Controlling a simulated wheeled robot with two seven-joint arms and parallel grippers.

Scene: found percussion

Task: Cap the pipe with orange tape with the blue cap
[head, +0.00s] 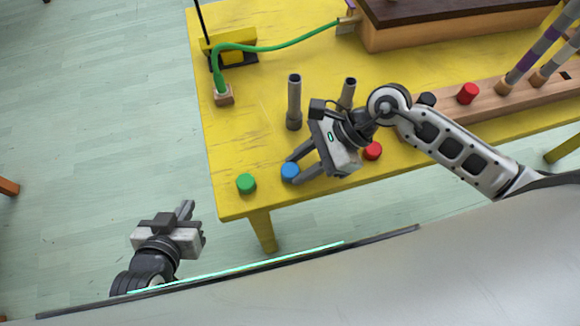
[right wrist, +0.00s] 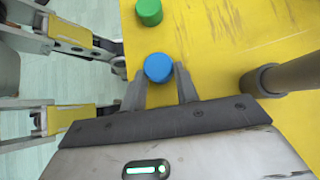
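The blue cap (head: 290,172) stands on the yellow table near its front edge. My right gripper (head: 291,170) is open around it. In the right wrist view the cap (right wrist: 158,67) sits between the two fingertips, with a small gap on each side. My left gripper (head: 187,210) is off the table at the lower left; its fingers look close together and I cannot tell whether they are shut. Banded pipes (head: 515,76) stand at the wooden block on the right, one with purple tape. Their tops run out of view, and I cannot clearly make out orange tape.
A green cap (head: 246,184) is left of the blue cap; a red cap (head: 372,150) is to the right. Two dark grey pipes (head: 294,103) stand behind. The wooden block (head: 530,92) also bears a red cap (head: 468,93). A green hose (head: 275,47) crosses the back.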

